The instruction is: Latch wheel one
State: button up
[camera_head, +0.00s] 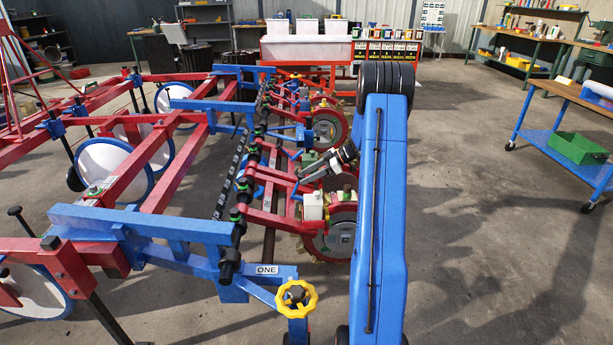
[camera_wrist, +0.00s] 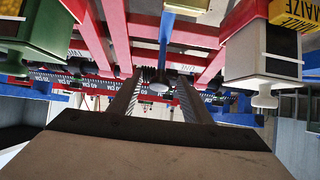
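A yellow handwheel (camera_head: 297,298) sits at the near end of the blue planter frame, just right of a white label reading ONE (camera_head: 267,269). Both are low in the head view; I do not make them out in the wrist view. My gripper (camera_head: 304,178) is farther back, over the red and blue row units and well apart from the handwheel. In the wrist view, the two ridged fingers of my gripper (camera_wrist: 157,92) stand apart with nothing clearly held. A pale round part and a dark vertical part show in the gap, apparently beyond the fingertips.
A marked ruler bar (camera_wrist: 90,84) crosses behind the fingers. A green box (camera_wrist: 35,38) and a white box (camera_wrist: 262,55) flank them. In the head view, a blue cart (camera_head: 563,150) with a green bin (camera_head: 577,148) stands right. The floor between is clear.

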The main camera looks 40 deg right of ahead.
jog(key=shift+r, duration=0.15)
jog(key=v, duration=1.7)
jog(key=shift+s+d, duration=0.1)
